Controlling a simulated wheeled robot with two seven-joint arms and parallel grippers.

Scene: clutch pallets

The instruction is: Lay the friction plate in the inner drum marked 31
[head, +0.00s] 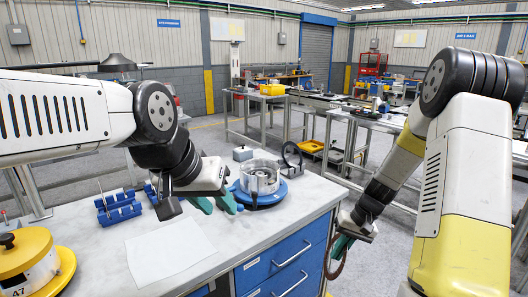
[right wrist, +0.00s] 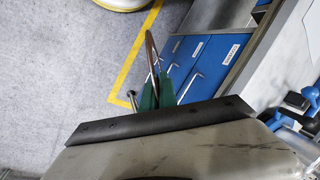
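A brown ring, the friction plate (head: 335,268), hangs from my right gripper (head: 345,242) beside the workbench's right side, in front of the drawers. In the right wrist view the plate (right wrist: 151,52) shows nearly edge-on between the teal fingertips (right wrist: 157,92), which are shut on it. A silver open-topped drum (head: 260,178) stands on a round blue base on the bench; I cannot read a number on it. My left gripper (head: 215,203) is over the bench, left of and nearer than this drum, with its teal fingers apart and nothing visible between them.
A yellow-lidded drum marked A7 (head: 30,262) stands at the front left. A white sheet (head: 165,250) lies on the bench. Blue racks (head: 118,208), a small grey box (head: 242,153) and an upright dark ring (head: 292,156) stand farther back. The bench's right edge borders open floor.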

